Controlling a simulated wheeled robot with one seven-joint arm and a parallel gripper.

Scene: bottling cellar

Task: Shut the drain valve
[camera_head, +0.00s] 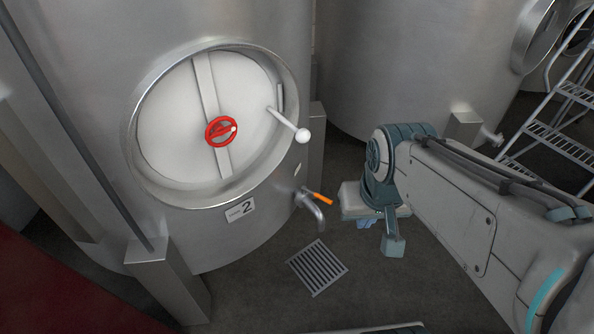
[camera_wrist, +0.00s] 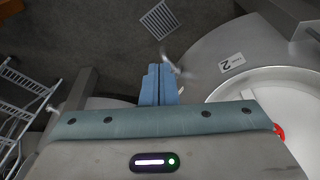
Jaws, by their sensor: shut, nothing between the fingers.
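The drain valve (camera_head: 311,208) is a metal tap with a bent spout, low on the front of tank 2, in the head view. Its orange lever handle (camera_head: 322,199) sticks out to the right and slightly down. No liquid shows at the spout. In the wrist view the metal tap (camera_wrist: 170,62) shows just beyond the fingertips; its orange handle is not visible there. My gripper (camera_wrist: 159,68) has blue fingers, shut together and empty.
Tank 2 (camera_head: 241,240) has a round door with a red handwheel (camera_head: 221,131) and a white-knobbed lever (camera_head: 303,135). A floor grate (camera_head: 317,267) lies below the tap. A second tank (camera_head: 400,60) and metal steps (camera_head: 565,120) stand at right. Open floor lies around the grate.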

